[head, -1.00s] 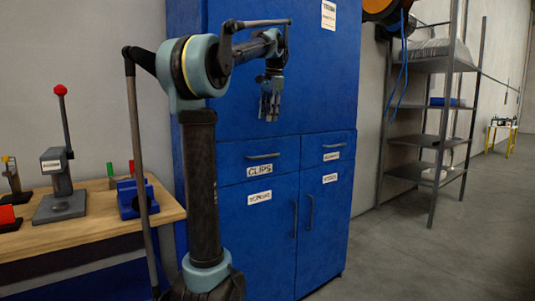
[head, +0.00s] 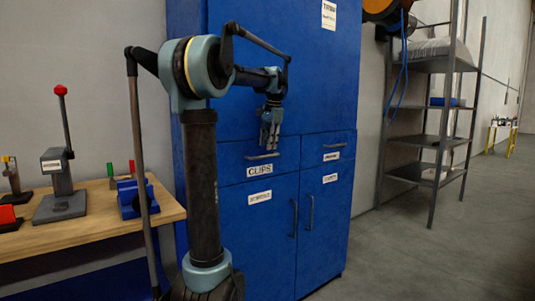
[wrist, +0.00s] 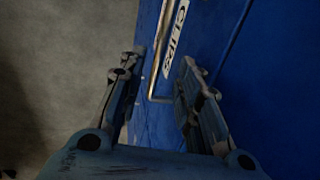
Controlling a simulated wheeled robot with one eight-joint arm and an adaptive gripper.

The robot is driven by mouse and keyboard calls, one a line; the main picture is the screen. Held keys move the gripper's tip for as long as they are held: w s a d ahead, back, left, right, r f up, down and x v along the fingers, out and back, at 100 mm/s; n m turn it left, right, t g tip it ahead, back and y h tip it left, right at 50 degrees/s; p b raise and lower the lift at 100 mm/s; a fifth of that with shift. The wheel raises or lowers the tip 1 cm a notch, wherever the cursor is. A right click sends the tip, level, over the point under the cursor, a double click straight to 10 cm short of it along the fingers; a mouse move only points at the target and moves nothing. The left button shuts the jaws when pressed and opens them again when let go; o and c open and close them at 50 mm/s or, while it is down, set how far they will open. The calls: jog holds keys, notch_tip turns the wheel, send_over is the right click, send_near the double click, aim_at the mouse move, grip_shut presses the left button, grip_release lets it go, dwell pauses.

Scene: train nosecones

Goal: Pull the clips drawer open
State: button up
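The clips drawer (head: 232,160) is a blue drawer at the upper left of the blue cabinet's lower part. It looks shut, with a white CLIPS label (head: 259,170) under a grey bar handle (head: 262,156). My gripper (head: 270,146) points down just above the handle's right part. In the wrist view my gripper (wrist: 160,75) is open, its two fingers spread apart. The handle (wrist: 152,75) and the CLIPS label (wrist: 177,25) show in the space between and beyond the fingers. I cannot tell if a finger touches the handle.
A second labelled drawer (head: 313,158) is to the right, with two cabinet doors (head: 272,230) below. A wooden bench (head: 100,225) with clamp-like tools stands at left. Metal shelves (head: 420,140) stand at right. The floor (head: 430,250) in front right is clear.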

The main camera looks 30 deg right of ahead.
jog(key=shift+w+f, duration=0.2)
jog(key=shift+f, duration=0.9)
jog(key=shift+w+f, duration=0.2)
jog(key=shift+f, duration=0.9)
